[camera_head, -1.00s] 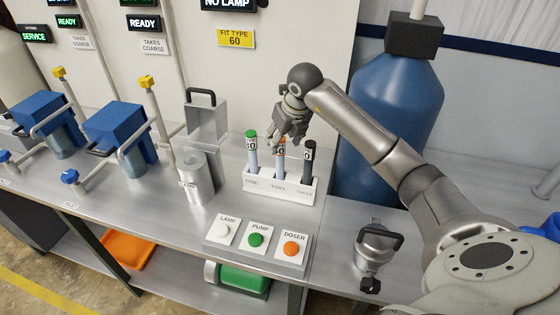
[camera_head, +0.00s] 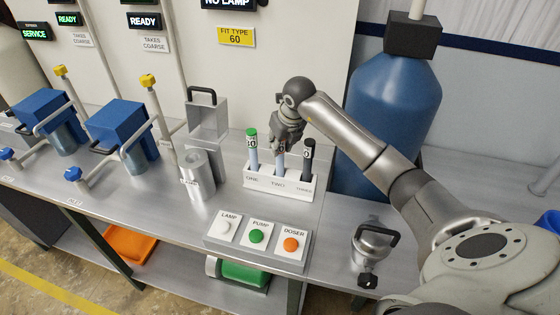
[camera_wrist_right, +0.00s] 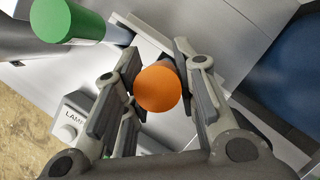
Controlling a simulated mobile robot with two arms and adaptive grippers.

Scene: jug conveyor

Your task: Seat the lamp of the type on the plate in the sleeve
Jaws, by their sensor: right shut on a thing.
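The yellow plate (camera_head: 236,37) on the wall reads FIT TYPE 60. A white rack (camera_head: 278,184) labelled ONE, TWO, THREE holds a green-capped lamp (camera_head: 252,150), a middle lamp (camera_head: 280,162) and a black-capped lamp (camera_head: 308,160), all upright. My right gripper (camera_head: 284,142) points down over slot TWO and is shut on the middle lamp. Its orange cap (camera_wrist_right: 158,88) shows between the fingers in the right wrist view; the fingers hide its number in the head view. A grey metal cylinder (camera_head: 198,178), apparently the sleeve, stands left of the rack. My left gripper is out of view.
A button panel with LAMP, PUMP and DOSER buttons (camera_head: 257,242) lies in front of the rack. A metal bracket with a black handle (camera_head: 207,120) stands behind the cylinder. A metal jug (camera_head: 372,247) stands at right, before a big blue tank (camera_head: 395,110).

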